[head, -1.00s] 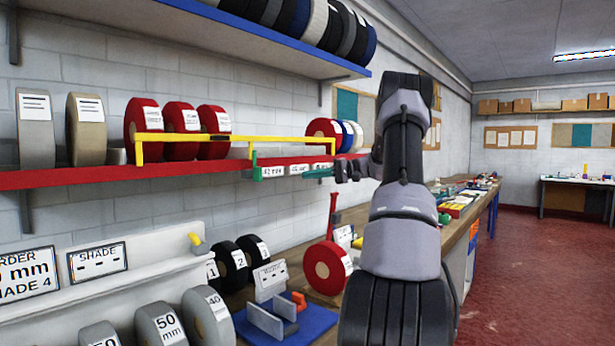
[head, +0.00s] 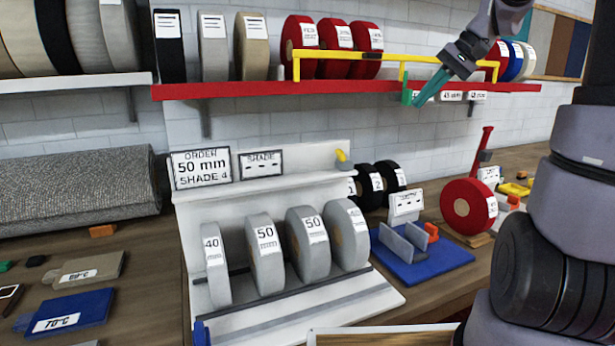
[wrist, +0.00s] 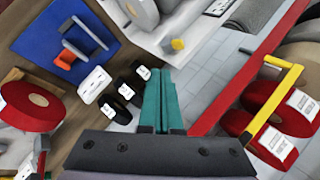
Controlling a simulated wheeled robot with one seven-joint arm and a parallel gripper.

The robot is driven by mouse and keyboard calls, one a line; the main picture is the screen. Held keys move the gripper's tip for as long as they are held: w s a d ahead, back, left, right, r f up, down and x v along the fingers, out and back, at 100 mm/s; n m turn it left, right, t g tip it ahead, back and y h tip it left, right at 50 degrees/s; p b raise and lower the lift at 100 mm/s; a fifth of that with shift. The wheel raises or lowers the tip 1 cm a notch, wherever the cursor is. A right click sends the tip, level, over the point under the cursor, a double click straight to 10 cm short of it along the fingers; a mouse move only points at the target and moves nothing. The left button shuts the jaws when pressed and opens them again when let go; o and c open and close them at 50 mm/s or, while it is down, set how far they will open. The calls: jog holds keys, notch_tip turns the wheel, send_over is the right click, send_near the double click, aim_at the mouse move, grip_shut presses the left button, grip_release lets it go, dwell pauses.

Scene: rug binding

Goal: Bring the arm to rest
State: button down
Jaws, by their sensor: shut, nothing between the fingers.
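My gripper (head: 432,88) shows in the head view at the upper right, in front of the red shelf (head: 240,91) near the right part of the yellow rail. Its teal fingers are together and hold nothing. The shut fingers also show in the wrist view (wrist: 160,105), with black rolls to their left and the red shelf edge to their right. I cannot tell whether the fingertips touch the shelf or rail. My arm comes in from the right side of the head view.
The yellow rail (head: 345,54) runs before red rolls (head: 335,35). Below are a white rack (head: 290,318) with grey rolls, a blue mat (head: 440,264) with a grey holder, and a red roll (head: 467,206). A rolled grey rug (head: 80,190) lies at left.

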jog(key=s+a+f+t+h, duration=0.1)
jog(key=s+t+h, duration=0.3)
jog(key=s, duration=1.4)
jog(key=shift+a+f+m+t+h, duration=0.3)
jog(key=shift+a+m+h, duration=0.1)
jog(key=shift+a+h, duration=0.2)
